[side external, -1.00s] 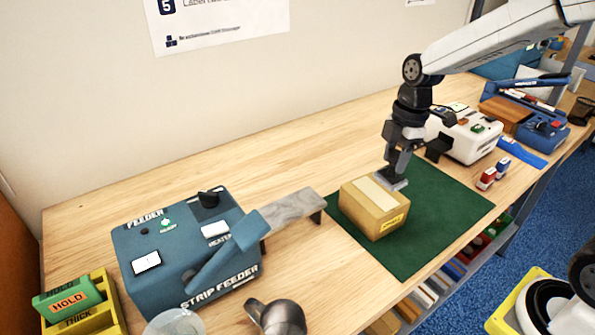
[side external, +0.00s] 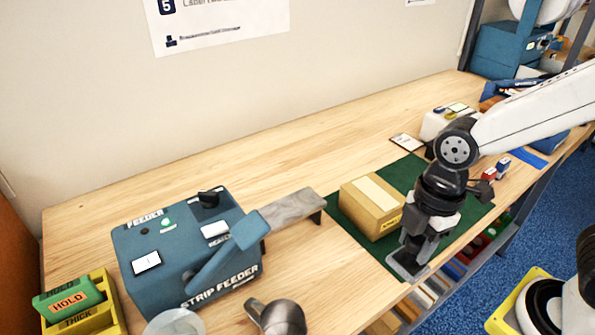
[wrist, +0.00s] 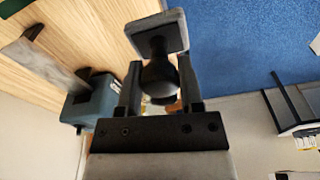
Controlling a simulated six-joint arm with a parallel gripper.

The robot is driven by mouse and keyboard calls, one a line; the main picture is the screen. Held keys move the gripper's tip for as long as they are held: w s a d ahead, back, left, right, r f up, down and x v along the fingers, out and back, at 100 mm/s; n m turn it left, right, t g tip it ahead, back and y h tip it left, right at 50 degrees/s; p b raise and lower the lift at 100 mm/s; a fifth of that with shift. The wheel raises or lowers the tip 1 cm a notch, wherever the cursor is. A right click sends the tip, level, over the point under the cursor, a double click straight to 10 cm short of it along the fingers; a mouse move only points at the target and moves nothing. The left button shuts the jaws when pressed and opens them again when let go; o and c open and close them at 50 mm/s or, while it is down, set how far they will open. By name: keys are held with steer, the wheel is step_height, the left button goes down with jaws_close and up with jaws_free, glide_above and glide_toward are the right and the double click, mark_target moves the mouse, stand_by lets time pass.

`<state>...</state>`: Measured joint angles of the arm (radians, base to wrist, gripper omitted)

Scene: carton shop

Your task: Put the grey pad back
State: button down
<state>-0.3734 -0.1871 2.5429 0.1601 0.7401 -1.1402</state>
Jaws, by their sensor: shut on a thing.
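The grey pad (side external: 403,268) is a flat square plate with a dark round knob. My gripper (side external: 417,243) is shut on the knob, low over the front edge of the bench beside the green mat (side external: 341,207). Whether the pad touches the bench is unclear. The wrist view shows the grey pad (wrist: 157,28) and its knob between the fingers of my gripper (wrist: 160,80). A taped cardboard carton (side external: 368,215) sits on the mat, behind and left of my gripper, apart from it.
The blue strip feeder (side external: 180,255) with its grey chute (side external: 290,208) stands left of the mat. A metal jug (side external: 280,317) and a yellow holder (side external: 100,318) stand at the front left. Small red and blue bottles (side external: 503,167) stand to the right. Bare bench lies behind.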

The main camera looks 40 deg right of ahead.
steer(key=w+a+f, duration=0.4)
steer(key=w+f, duration=0.5)
steer(key=w, duration=0.3)
steer(key=shift+w+f, duration=0.2)
steer(key=shift+w, duration=0.15)
stand_by(0.5)
steer(key=shift+a, duration=0.1)
steer(key=shift+w+f, duration=0.15)
steer(key=shift+f, duration=0.1)
steer(key=shift+w+a+f, duration=0.1)
steer(key=shift+f, duration=1.5)
steer(key=shift+f, duration=0.15)
